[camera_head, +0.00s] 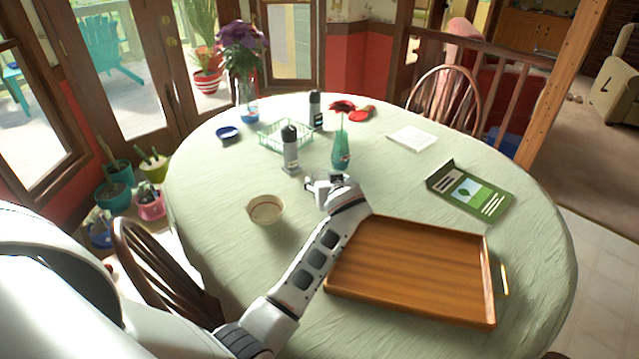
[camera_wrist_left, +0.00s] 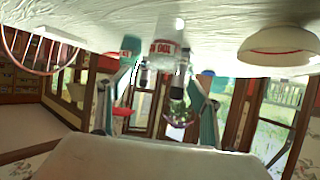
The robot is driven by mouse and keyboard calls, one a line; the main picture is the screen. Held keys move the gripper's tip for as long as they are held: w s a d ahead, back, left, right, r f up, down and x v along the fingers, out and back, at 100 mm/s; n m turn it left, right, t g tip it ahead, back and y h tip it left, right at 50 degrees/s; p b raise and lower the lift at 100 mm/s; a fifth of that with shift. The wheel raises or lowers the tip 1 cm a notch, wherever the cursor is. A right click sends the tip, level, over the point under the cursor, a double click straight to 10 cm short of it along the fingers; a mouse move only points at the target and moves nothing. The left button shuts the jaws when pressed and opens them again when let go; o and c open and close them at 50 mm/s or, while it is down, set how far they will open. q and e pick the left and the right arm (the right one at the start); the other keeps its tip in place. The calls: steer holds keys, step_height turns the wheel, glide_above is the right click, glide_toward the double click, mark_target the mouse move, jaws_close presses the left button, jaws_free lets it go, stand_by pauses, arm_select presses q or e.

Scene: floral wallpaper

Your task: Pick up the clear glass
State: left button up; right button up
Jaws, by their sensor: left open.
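The clear glass (camera_wrist_left: 163,52) with red lettering shows in the left wrist view, upside down there because the picture is inverted. It stands on the table, ahead of my left gripper (camera_wrist_left: 160,88) and in line with the gap between its fingers. The fingers are spread, with nothing seen held between them. In the head view my left gripper (camera_head: 322,186) is low over the middle of the table. I cannot make out the glass clearly there; the gripper seems to hide it. My right gripper is not in view.
A beige bowl (camera_head: 265,209) is left of the gripper. A grey dispenser (camera_head: 291,152) and a teal vase (camera_head: 341,152) with a red flower stand just beyond it. A wooden tray (camera_head: 410,270) is at the near right. A green booklet (camera_head: 470,190) lies beyond the tray.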

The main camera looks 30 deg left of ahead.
mark_target(320, 173)
arm_select(q)
steer(key=shift+x, duration=3.85)
steer(key=shift+s+a+r, duration=0.15)
steer(key=shift+a, duration=0.05)
steer(key=c, duration=1.7)
